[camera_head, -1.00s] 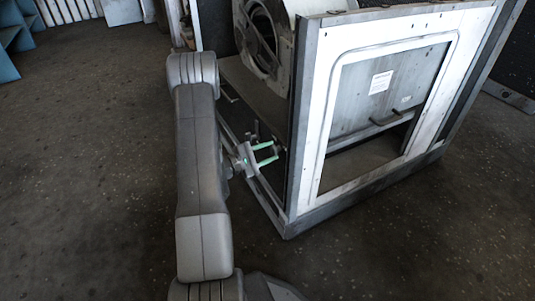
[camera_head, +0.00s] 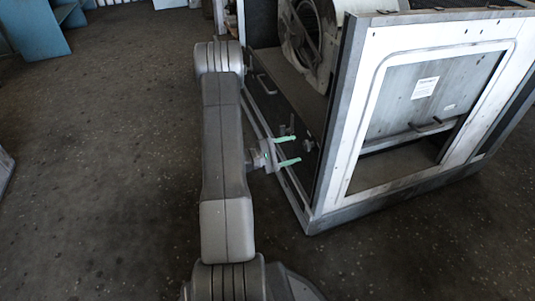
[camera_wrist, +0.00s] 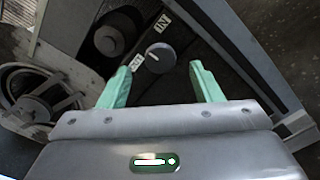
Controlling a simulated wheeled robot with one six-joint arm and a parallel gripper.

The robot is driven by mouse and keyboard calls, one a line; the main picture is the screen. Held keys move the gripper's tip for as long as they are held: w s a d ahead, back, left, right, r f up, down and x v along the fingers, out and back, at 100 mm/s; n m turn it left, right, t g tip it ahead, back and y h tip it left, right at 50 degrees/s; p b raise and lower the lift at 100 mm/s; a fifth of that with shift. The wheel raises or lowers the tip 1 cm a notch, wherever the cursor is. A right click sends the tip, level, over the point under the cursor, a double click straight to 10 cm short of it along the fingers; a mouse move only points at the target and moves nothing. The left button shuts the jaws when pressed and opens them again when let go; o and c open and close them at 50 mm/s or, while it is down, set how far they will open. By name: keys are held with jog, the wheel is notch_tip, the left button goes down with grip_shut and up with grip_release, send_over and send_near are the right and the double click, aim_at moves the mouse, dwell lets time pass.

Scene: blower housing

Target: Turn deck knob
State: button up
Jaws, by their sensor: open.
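The deck knob (camera_wrist: 159,57) is a round dark grey knob with a small white mark, seen in the wrist view on a dark panel between two white labels. It lies ahead of my gripper (camera_wrist: 157,84), roughly between the two green fingertips and apart from them. In the head view my gripper (camera_head: 288,152) is open and empty beside the left side of the housing (camera_head: 352,120). The knob is too small to make out surely in the head view.
A white label (camera_wrist: 162,22) and a larger dark round part (camera_wrist: 118,32) sit near the knob. The blower (camera_wrist: 40,98) is at the left of the wrist view. The housing's white front frame (camera_head: 375,85) stands right of my gripper. Open floor (camera_head: 110,170) lies left.

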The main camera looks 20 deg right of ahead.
aim_at(305, 146)
jog(key=a+p, duration=0.2)
jog(key=a, duration=0.7)
jog(key=shift+s+a, duration=0.4)
jog(key=shift+d, duration=0.1)
jog(key=d+b, duration=0.1)
jog(key=d, duration=0.3)
jog(key=d+b, duration=0.1)
jog(key=d, duration=0.4)
jog(key=w+d+b, duration=0.1)
jog(key=d, duration=0.3)
jog(key=shift+d, duration=0.3)
